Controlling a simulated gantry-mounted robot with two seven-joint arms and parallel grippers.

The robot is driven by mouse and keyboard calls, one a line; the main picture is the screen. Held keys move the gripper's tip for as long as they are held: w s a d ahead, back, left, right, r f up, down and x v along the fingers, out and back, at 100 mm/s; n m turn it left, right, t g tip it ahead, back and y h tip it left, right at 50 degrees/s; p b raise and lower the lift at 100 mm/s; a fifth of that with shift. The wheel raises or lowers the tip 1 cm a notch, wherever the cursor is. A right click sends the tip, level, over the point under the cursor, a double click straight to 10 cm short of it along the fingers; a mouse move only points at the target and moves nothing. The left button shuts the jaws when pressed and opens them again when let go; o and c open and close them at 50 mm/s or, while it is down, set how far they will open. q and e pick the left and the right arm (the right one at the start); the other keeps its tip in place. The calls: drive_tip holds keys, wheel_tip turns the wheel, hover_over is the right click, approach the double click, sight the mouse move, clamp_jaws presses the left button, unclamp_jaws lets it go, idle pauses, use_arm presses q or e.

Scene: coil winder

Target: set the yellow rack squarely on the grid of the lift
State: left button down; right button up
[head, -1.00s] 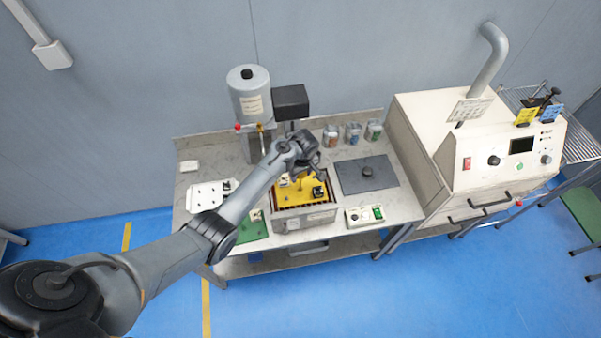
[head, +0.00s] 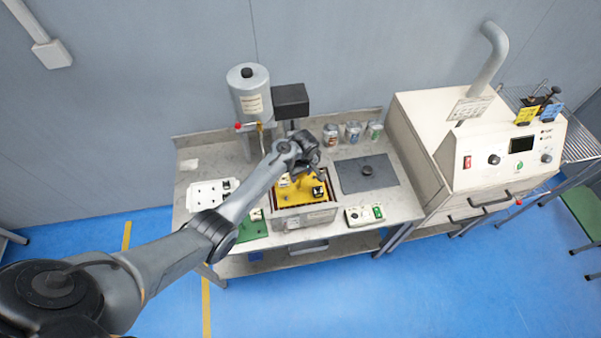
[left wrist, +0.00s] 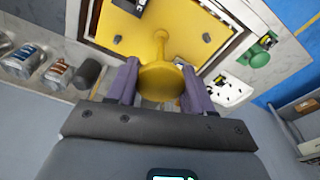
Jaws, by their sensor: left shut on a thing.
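The yellow rack (head: 300,189) is a flat yellow plate with small dark parts on it. In the head view it lies over the opening of the grey box-shaped lift (head: 305,216) on the bench. In the left wrist view the rack (left wrist: 200,22) has a yellow post with a round knob (left wrist: 160,78). My left gripper (left wrist: 160,84) is shut on this knob, one finger on each side. In the head view my left gripper (head: 306,168) is above the rack and hides part of it. The lift's grid is mostly hidden, and I cannot tell whether the rack touches it. My right gripper is not in view.
A dark plate with a knob (head: 367,175) lies right of the lift. Several cans (head: 353,132) stand behind it. A control box (head: 364,215) sits at the front, a white tray (head: 206,195) at the left. A cream machine (head: 440,130) stands at the right.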

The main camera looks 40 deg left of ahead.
use_arm(q)
drive_tip(key=shift+f+b, duration=0.3)
drive_tip(key=shift+f, duration=0.2)
drive_tip(key=shift+c, duration=1.8)
unclamp_jaws()
drive_tip(key=shift+f, duration=0.1)
drive_tip(key=r, duration=0.7)
drive_tip(key=d+r, duration=0.1)
drive_tip(key=r, duration=0.3)
drive_tip(key=shift+s+d, duration=0.1)
drive_tip(key=shift+s, duration=0.1)
drive_tip(key=s+d+r+m+t+p, duration=0.1)
drive_tip(key=s+d+m, duration=0.3)
drive_tip(key=s, duration=0.6)
drive_tip(key=s+d+r+m+t+h+p, duration=0.1)
drive_tip(key=s+d+m, duration=0.4)
drive_tip(key=s, duration=0.5)
drive_tip(key=s+d+r+m+t+p, duration=0.1)
drive_tip(key=s+d+m, duration=0.3)
drive_tip(key=s, duration=0.6)
drive_tip(key=r+m, duration=0.1)
drive_tip(key=m, duration=0.1)
drive_tip(key=shift+s+d+r+m+h+p, duration=0.2)
drive_tip(key=shift+r+m+h+p, duration=0.1)
drive_tip(key=shift+r+m+p, duration=0.1)
